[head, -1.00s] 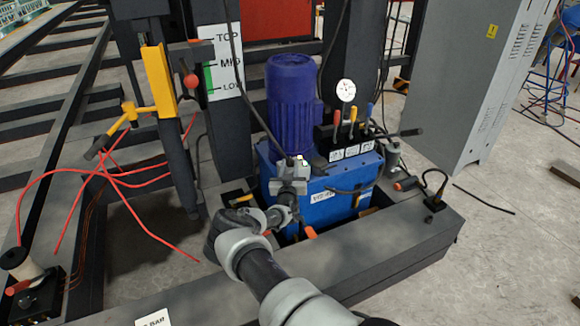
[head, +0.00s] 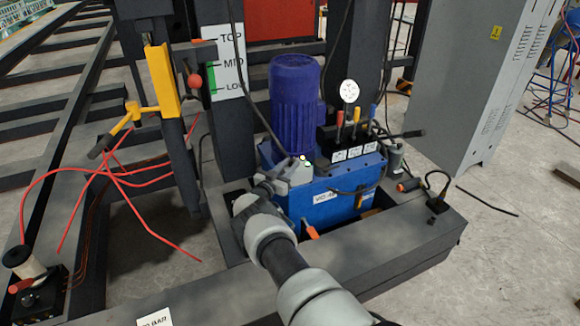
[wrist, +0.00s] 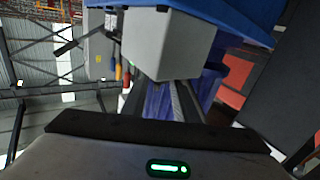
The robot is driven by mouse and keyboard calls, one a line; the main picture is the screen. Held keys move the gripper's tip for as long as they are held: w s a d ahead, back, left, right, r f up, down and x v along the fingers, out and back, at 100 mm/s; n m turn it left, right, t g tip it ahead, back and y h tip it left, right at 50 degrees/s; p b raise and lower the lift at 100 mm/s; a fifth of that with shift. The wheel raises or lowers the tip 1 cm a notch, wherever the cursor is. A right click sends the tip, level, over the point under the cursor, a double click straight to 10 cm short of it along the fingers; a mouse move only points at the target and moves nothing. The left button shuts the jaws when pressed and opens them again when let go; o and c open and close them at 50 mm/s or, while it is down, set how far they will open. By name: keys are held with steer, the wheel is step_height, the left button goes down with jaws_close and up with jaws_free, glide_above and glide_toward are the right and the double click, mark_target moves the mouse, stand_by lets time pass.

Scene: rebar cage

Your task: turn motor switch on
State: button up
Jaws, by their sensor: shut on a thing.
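The motor switch box (head: 297,176) is a small light grey box on the front left of the blue hydraulic tank (head: 345,197). A small bright yellowish spot shows on its top. In the wrist view the grey box (wrist: 168,42) is large and close, with the blue tank above it. My gripper (head: 268,183) is at the left side of the box, its fingers close together. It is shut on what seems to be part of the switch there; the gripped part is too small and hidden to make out.
A blue motor (head: 295,105) stands on the tank behind the box. Coloured levers (head: 355,122) and a round gauge (head: 350,92) are to the right. A dark frame beam (head: 385,255) runs in front. A yellow bracket (head: 161,80) and red wires (head: 125,178) are at left.

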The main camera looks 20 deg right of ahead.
stand_by(0.5)
steer(key=o, duration=1.1)
steer(key=shift+c, duration=0.2)
steer(key=shift+s+a+r+p, duration=0.1)
steer(key=shift+a+p, duration=0.25)
steer(key=p+v, duration=0.4)
steer(key=v, duration=1.2)
steer(key=shift+a+p, duration=0.4)
